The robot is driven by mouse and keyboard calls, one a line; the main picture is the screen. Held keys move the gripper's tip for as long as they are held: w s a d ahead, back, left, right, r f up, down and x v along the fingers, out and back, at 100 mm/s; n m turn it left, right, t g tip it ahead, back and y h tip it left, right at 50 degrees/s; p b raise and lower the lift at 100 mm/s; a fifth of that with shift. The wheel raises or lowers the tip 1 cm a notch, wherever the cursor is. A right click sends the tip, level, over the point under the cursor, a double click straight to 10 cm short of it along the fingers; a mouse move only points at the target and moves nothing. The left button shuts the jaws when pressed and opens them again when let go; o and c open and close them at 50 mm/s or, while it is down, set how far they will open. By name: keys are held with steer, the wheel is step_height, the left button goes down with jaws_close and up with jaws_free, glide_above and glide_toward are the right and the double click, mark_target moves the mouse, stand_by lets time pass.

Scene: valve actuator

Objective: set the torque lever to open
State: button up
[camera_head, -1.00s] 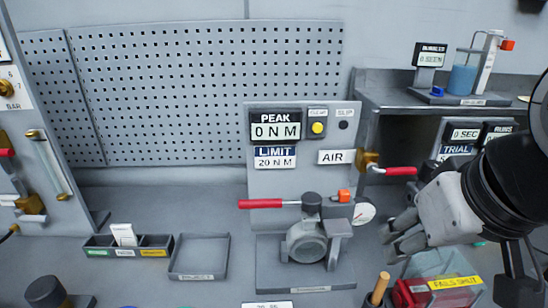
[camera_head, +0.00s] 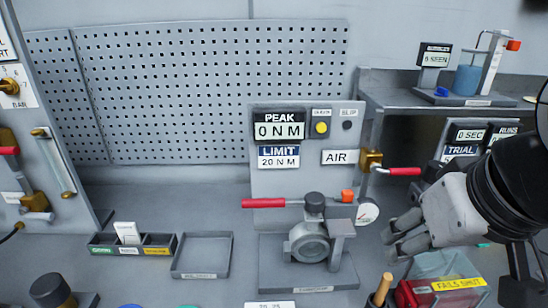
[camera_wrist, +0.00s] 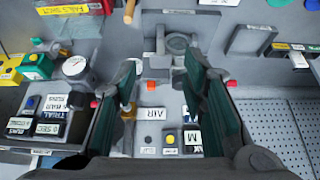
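The torque lever (camera_head: 265,203) has a red grip and lies level, pointing left from the dark cap of the grey valve body (camera_head: 309,243). An orange block (camera_head: 347,196) sits to the right of that cap; it also shows in the wrist view (camera_wrist: 157,87). My gripper (camera_head: 397,237) is right of the valve and apart from it in the head view. In the wrist view my gripper (camera_wrist: 158,100) has its two fingers wide apart with nothing between them. A red bit just outside the right finger may be the lever's grip; the finger hides the rest.
A panel (camera_head: 262,185) behind the valve reads PEAK 0 NM, LIMIT 20 NM and AIR. A second red handle (camera_head: 404,171) on the brass air valve sticks out above my gripper. A round gauge (camera_head: 367,212) stands close to my fingers.

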steer(key=o, duration=0.4)
steer(key=shift+w+a+r, duration=0.1)
steer(key=shift+w+r, duration=0.1)
steer(key=shift+w, duration=0.1)
steer(key=o, duration=0.8)
steer(key=shift+g+y, duration=0.3)
steer(key=shift+g, duration=0.3)
steer(key=w+r, duration=0.1)
steer(key=w, duration=0.1)
steer(key=w+a, duration=0.1)
steer(key=w, duration=0.1)
steer(key=w+a+r, duration=0.1)
steer(key=w, duration=0.1)
steer(key=shift+r, duration=0.3)
steer(key=g+b, duration=0.2)
steer(key=g, duration=0.2)
glide_above(263, 200)
step_height(263, 200, down, 6)
steer(key=r, duration=0.1)
step_height(263, 200, down, 14)
steer(key=p, duration=0.3)
steer(key=shift+w+r, duration=0.1)
steer(key=c, duration=1.4)
